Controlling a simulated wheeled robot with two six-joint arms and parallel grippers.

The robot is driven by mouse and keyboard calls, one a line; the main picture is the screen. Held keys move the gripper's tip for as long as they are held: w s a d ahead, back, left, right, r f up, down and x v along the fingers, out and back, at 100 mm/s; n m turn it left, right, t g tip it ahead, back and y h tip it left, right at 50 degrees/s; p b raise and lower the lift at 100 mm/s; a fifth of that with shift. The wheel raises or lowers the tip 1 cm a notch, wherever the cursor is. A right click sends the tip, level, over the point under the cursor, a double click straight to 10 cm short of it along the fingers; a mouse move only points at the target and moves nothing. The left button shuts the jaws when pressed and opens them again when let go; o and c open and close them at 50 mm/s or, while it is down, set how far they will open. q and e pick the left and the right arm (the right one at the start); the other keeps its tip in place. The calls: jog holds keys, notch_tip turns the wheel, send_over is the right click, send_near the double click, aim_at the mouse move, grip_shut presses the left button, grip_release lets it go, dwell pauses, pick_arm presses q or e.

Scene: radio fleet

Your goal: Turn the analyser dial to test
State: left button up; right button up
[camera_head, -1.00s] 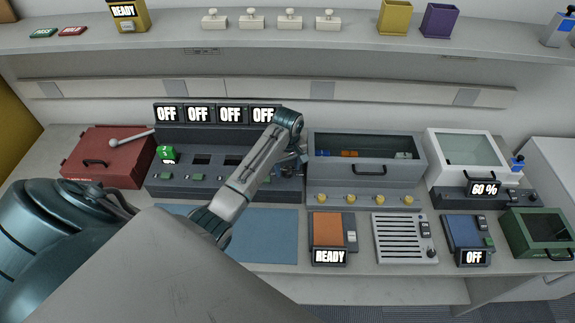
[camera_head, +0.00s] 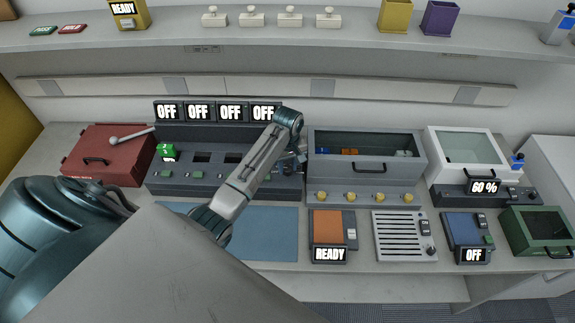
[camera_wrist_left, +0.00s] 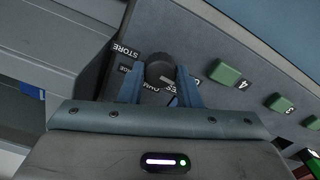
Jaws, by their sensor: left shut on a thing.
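The dial (camera_wrist_left: 160,70) is a round dark knob on the grey panel of the analyser in the left wrist view. Labels surround it: STORE reads clearly to its left, and others below it are partly covered by my fingers. My left gripper (camera_wrist_left: 158,84) is shut on the dial, with one blue finger on each side. In the head view the left gripper (camera_head: 291,166) reaches the right end of the grey bank (camera_head: 225,190) with several OFF displays. My arm hides the dial there, and I cannot tell which label it points to. My right gripper is out of view.
Green buttons (camera_wrist_left: 224,74) run along the panel beside the dial. A grey bin with yellow knobs (camera_head: 366,172) stands close right of my gripper. A red box (camera_head: 105,160) is at the left, and a blue mat (camera_head: 268,235) lies in front.

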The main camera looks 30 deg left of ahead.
pick_arm(q)
jog(key=m, duration=0.4)
jog(key=shift+m, duration=2)
jog(key=o, duration=1)
jog(key=shift+c, duration=0.2)
